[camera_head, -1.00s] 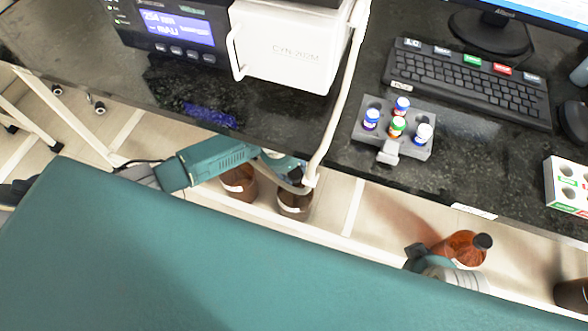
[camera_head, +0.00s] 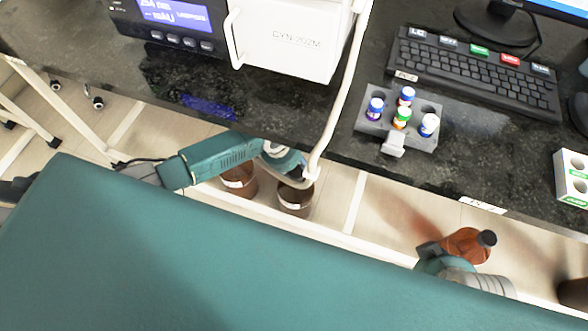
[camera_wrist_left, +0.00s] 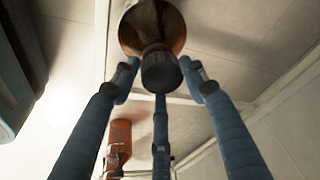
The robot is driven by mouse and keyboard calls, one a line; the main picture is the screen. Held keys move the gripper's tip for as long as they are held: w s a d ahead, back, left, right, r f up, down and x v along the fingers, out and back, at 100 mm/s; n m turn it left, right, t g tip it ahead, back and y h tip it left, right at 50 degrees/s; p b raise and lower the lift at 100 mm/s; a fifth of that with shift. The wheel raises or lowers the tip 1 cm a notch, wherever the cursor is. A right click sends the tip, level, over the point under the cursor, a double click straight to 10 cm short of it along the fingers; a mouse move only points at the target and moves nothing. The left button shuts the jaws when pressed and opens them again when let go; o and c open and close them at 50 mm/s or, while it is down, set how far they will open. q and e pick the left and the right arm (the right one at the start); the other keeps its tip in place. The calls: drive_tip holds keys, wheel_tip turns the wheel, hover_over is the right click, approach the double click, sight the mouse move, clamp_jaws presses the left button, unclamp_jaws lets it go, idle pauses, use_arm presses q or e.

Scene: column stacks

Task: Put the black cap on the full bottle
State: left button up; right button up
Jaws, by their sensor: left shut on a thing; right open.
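My left gripper (camera_head: 290,168) is beside the counter's front edge, partly hidden in the head view. In the left wrist view its three blue fingers (camera_wrist_left: 158,75) close around a black cap (camera_wrist_left: 161,72). A brown bottle (camera_wrist_left: 152,22) is right behind the cap; I cannot tell whether they touch. In the head view, two brown bottles (camera_head: 239,181) (camera_head: 295,200) stand below the left gripper. An orange-brown bottle (camera_head: 464,246) with a dark top (camera_head: 487,239) is at the lower right. My right gripper (camera_head: 430,258) is open beside it, its fingers mostly hidden.
The dark counter (camera_head: 290,125) holds a white instrument (camera_head: 290,40), a grey rack (camera_head: 425,135) of small vials, a keyboard (camera_head: 480,75) and a white rack (camera_head: 572,185). Another brown bottle (camera_head: 573,293) is at the lower right edge.

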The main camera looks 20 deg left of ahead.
use_arm(q)
drive_tip(key=shift+p, duration=0.55)
idle(0.9)
drive_tip(key=shift+f+b, duration=0.35)
drive_tip(key=shift+f, duration=0.5)
idle(1.1)
drive_tip(key=o, duration=0.9)
drive_tip(key=shift+c, duration=0.2)
drive_tip(key=v, duration=1.2)
